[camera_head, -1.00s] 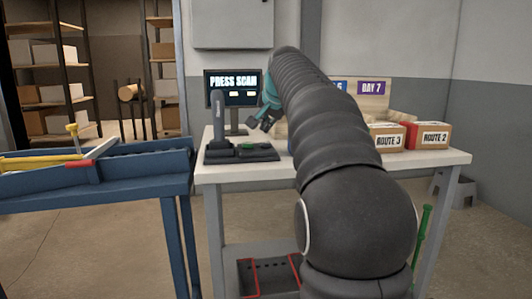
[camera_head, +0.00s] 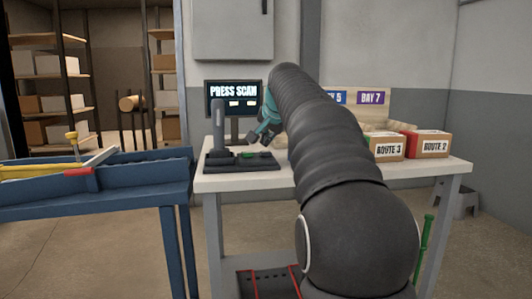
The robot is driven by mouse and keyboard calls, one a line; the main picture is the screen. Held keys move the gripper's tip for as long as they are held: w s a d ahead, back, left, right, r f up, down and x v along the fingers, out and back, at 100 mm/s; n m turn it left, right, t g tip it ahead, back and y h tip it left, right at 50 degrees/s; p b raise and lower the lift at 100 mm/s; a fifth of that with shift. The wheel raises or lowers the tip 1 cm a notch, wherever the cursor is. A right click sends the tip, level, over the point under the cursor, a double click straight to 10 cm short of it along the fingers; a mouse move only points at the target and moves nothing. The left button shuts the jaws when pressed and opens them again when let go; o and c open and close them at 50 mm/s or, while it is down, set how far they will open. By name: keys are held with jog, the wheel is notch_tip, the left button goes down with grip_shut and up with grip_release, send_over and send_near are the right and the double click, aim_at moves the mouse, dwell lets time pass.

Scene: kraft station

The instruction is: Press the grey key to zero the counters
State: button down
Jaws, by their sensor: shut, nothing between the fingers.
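A black key panel (camera_head: 228,165) with an upright dark grey post (camera_head: 218,128) sits at the left end of the white table. A green key (camera_head: 262,155) shows on its right part. The grey key is too small or hidden to make out for certain. My gripper (camera_head: 258,136), teal at the wrist with dark fingers, points down just above the right part of the panel. It is shut and empty. I cannot tell whether its tips touch anything. A monitor (camera_head: 222,91) behind the panel reads "PRESS SCAN".
My arm covers the table's middle. Cartons marked Route 3 (camera_head: 388,149) and Route 2 (camera_head: 431,146) stand on the white table (camera_head: 430,170) at right. Day signs (camera_head: 371,98) stand behind. A blue bench (camera_head: 100,198) with a yellow-handled tool (camera_head: 40,171) is at left.

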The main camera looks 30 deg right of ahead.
aim_at(267, 152)
jog(key=shift+f, duration=0.1)
dwell(0.7)
jog(key=shift+f, duration=0.3)
jog(key=shift+f+b, duration=0.55)
jog(key=shift+f, duration=0.05)
dwell(0.8)
jog(key=shift+r, duration=0.1)
jog(key=shift+r+p, duration=0.9)
jog(key=shift+p, duration=0.15)
jog(key=shift+r, duration=0.1)
notch_tip(267, 152, up, 5)
jog(key=p, duration=0.5)
dwell(0.6)
